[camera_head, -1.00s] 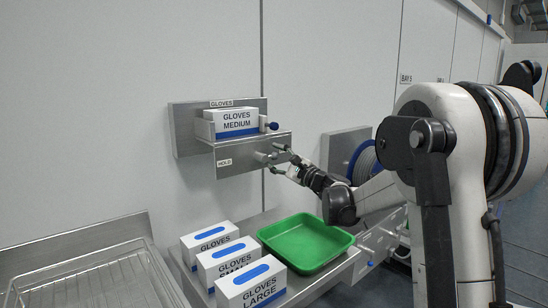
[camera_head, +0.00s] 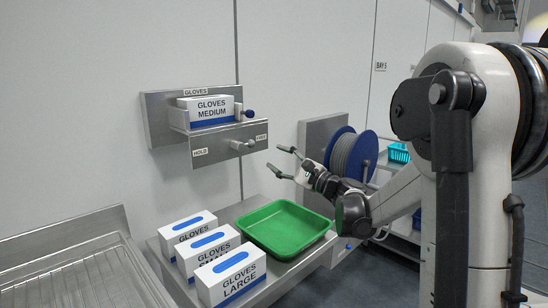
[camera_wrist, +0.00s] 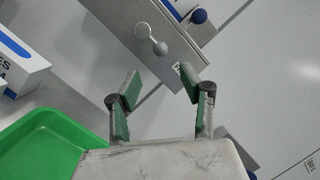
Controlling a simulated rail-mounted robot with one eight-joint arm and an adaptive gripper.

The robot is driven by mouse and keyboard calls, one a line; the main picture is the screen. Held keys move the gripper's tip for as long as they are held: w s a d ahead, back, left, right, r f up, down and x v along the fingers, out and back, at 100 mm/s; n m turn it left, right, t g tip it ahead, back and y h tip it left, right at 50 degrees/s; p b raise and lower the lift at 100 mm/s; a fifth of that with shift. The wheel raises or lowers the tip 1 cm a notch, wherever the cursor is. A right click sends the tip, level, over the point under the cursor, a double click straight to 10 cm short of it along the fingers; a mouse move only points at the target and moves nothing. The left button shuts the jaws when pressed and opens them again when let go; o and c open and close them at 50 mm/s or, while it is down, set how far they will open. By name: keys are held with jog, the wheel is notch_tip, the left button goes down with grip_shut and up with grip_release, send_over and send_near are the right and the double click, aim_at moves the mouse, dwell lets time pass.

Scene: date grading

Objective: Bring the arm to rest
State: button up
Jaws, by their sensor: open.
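My gripper (camera_head: 274,158) is open and empty in the head view, at the right of the wall-mounted glove holder (camera_head: 158,122) and below its front plate. In the wrist view my gripper (camera_wrist: 160,79) has its two green-padded fingers spread apart, with nothing between them. The grey lever (camera_head: 240,145) sits on the plate between the HOLD label (camera_head: 200,152) and the FREE label (camera_head: 262,137). It also shows in the wrist view (camera_wrist: 158,47), apart from the fingers. A GLOVES MEDIUM box (camera_head: 211,112) rests in the holder.
A green tray (camera_head: 327,225) and several glove boxes (camera_head: 231,274) stand on the bench below. A blue hose reel (camera_head: 353,150) is behind my gripper at the right. A blue knob (camera_head: 249,113) sticks out from the holder.

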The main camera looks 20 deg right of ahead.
dwell(0.4)
jog(key=s+a+f+n+g+h, duration=0.1)
jog(key=s+a+f+n+g, duration=0.1)
jog(key=s+a+n+g, duration=0.4)
jog(key=s+a+f+n+g+h, duration=0.1)
jog(key=s+a+f+n, duration=0.15)
jog(key=s+a, duration=0.7)
jog(key=s+d+f+n+g+h, duration=0.1)
jog(key=s+f+n+h, duration=0.3)
jog(key=s, duration=0.7)
jog(key=s+d+f+n+g+h+p, duration=0.1)
jog(key=s+f+n+h, duration=0.3)
jog(key=s, duration=0.7)
jog(key=shift+s+f+n+g, duration=0.25)
jog(key=shift+f+n+g, duration=0.4)
jog(key=shift+n+g, duration=0.4)
jog(key=shift+d+r, duration=0.1)
